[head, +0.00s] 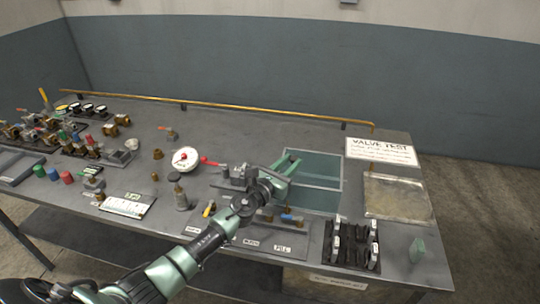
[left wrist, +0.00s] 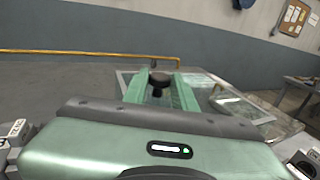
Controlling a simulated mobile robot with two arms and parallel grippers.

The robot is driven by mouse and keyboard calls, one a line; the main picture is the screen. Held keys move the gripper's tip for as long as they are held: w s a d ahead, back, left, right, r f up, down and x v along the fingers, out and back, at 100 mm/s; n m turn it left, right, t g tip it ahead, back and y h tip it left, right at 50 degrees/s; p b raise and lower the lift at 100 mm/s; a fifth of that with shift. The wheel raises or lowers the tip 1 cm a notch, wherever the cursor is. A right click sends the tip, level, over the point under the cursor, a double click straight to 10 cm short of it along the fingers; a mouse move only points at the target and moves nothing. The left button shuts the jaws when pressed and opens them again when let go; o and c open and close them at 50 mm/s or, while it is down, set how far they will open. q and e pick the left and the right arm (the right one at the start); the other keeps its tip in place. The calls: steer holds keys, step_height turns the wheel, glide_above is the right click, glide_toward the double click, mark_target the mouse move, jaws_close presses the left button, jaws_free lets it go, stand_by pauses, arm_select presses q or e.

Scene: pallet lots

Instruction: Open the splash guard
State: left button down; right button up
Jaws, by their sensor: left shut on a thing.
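The splash guard (head: 322,169) is a clear panel in a thin pale frame, over the water tank (head: 318,201) set into the bench at centre right. Part of its pane and frame also shows in the left wrist view (left wrist: 256,115), beyond my fingers. My left gripper (head: 287,163) reaches over the panel's left side from the front. Its green fingers (left wrist: 160,92) are shut on a dark round knob (left wrist: 158,77). How far the panel is tilted is hard to tell. My right gripper is not in view.
A white gauge (head: 186,158) and a grey bottle (head: 181,196) stand left of my arm. A "VALVE TEST" sign (head: 381,151) and a clear tray (head: 397,198) lie to the right. A black rack (head: 351,246) sits in front. A brass rail (head: 230,107) runs along the back.

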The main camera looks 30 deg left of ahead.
arm_select(q)
steer(key=shift+w+d, duration=0.15)
steer(key=shift+d, duration=0.45)
steer(key=shift+w+d, duration=0.15)
steer(key=shift+d, duration=0.4)
steer(key=c, duration=1.2)
jaws_free()
steer(key=shift+o, duration=0.2)
steer(key=shift+s, duration=0.1)
steer(key=shift+s+a, duration=0.1)
steer(key=shift+s, duration=0.15)
steer(key=s+a+p, duration=0.1)
steer(key=s, duration=0.6)
